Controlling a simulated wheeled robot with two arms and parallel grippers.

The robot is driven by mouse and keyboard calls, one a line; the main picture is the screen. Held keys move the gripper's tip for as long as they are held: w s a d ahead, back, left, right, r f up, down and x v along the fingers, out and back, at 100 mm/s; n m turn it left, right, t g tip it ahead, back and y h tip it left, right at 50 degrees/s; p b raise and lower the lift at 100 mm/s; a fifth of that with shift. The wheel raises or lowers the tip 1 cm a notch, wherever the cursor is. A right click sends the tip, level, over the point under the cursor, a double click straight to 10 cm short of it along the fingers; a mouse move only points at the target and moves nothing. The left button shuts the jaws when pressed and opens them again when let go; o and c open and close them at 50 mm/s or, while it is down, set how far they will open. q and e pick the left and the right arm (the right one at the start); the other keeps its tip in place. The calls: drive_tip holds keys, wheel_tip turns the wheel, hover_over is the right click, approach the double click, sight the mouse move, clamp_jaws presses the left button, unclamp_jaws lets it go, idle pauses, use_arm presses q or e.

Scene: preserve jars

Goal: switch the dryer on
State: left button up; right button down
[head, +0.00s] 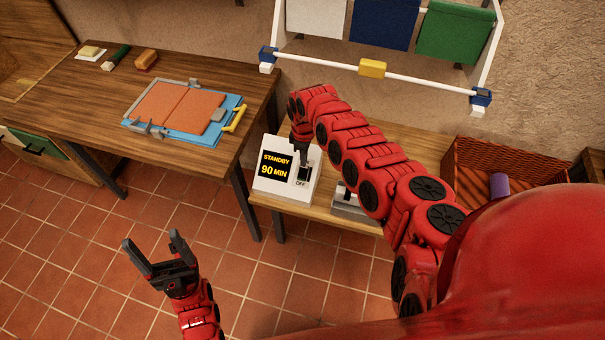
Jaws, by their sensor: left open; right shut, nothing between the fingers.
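The dryer's white control box (272,188) stands on the low wooden bench. Its dark display (275,164) reads "STANDBY" and "90 MIN" in orange. A switch (304,174) sits right of the display, with "OFF" printed below it. My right gripper (303,161) is shut and points down at the switch, its tips at or just above it. Contact cannot be told, and the gripper partly hides the switch. My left gripper (151,254) is open and empty, over the tiled floor at lower left.
A wooden table (78,85) at left holds a blue board with orange sheets (175,108). A rack (372,68) with hanging cloths stands behind the bench. A wicker basket (470,165) is at right. My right arm crosses above the bench.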

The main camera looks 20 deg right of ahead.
drive_tip(key=shift+f+b, duration=0.85)
drive_tip(key=shift+f, duration=0.15)
idle(0.8)
drive_tip(key=shift+r, duration=0.15)
wheel_tip(320, 180, up, 7)
drive_tip(key=p, duration=0.6)
drive_tip(key=shift+p, duration=0.3)
